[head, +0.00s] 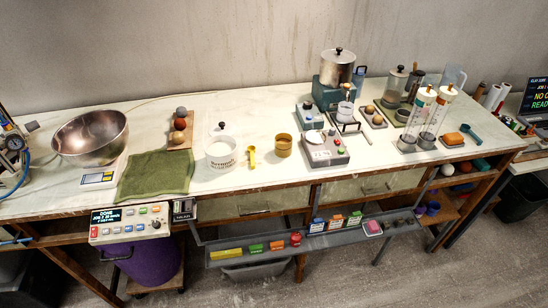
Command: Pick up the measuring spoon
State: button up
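The measuring spoon appears to be the small yellow spoon (251,157) lying on the pale worktop (300,196). It lies between a white lidded tub (220,153) on its left and a mustard-yellow cup (283,145) on its right, apart from both. A teal scoop-shaped item (472,134) lies far to the right, beside an orange block. My gripper is not in view, and nothing is seen touching the yellow spoon.
A steel bowl (90,136) and a green towel (156,175) are on the left. A grey scale-like device (325,149) stands right of the cup. Tall clear cylinders (420,115) stand further right. Bare worktop lies in front of the spoon; a grey tray (345,236) hangs below the front edge.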

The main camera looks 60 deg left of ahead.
aim_at(251, 150)
jog(key=z, duration=0.2)
jog(key=k, duration=1.15)
jog(key=u, duration=4.65)
jog(key=i, duration=0.1)
jog(key=z, duration=2.8)
jog(key=i, duration=0.3)
